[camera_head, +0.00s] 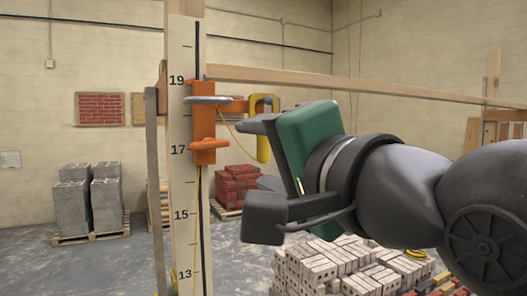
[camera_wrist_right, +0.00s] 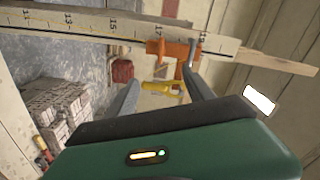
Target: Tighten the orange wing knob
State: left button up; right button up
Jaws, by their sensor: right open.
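An orange clamp (camera_head: 204,128) sits on the upright measuring staff (camera_head: 183,225), around marks 17 to 19. An orange piece (camera_head: 236,106), perhaps the wing knob, sticks out to the right, partly behind a yellow loop-shaped part (camera_head: 262,150). In the right wrist view the clamp (camera_wrist_right: 174,51) and the yellow part (camera_wrist_right: 162,88) show beyond and between the two grey fingers. My left gripper is out of view.
A long wooden rail (camera_head: 360,84) runs right from the staff, above my right arm. Stacked pale bricks (camera_head: 335,268) stand below the arm. Grey blocks (camera_head: 72,207) on a pallet and red bricks (camera_head: 238,182) stand further back.

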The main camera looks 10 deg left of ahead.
jog(key=shift+o, duration=1.2)
jog(key=n, duration=0.3)
jog(key=a+n, duration=0.1)
jog(key=n, duration=0.1)
jog(key=shift+s, duration=0.25)
jog(key=shift+o, duration=1)
jog(key=n, duration=0.3)
jog(key=shift+a+f+n, duration=0.1)
jog(key=shift+n, duration=0.3)
jog(key=n+p, duration=0.6)
send_near(212, 145)
jog(key=x, duration=0.2)
jog(key=p+x, duration=0.7)
jog(key=shift+w+a, duration=0.2)
jog(key=shift+w, duration=0.1)
jog(key=shift+w+a+p, duration=0.35)
jog(key=shift+w+p, duration=0.1)
jog(key=shift+p, duration=0.2)
jog(key=shift+w+a+f, duration=0.1)
jog(key=shift+w+a, duration=0.05)
jog(key=shift+w, duration=0.05)
jog(key=shift+w, duration=0.1)
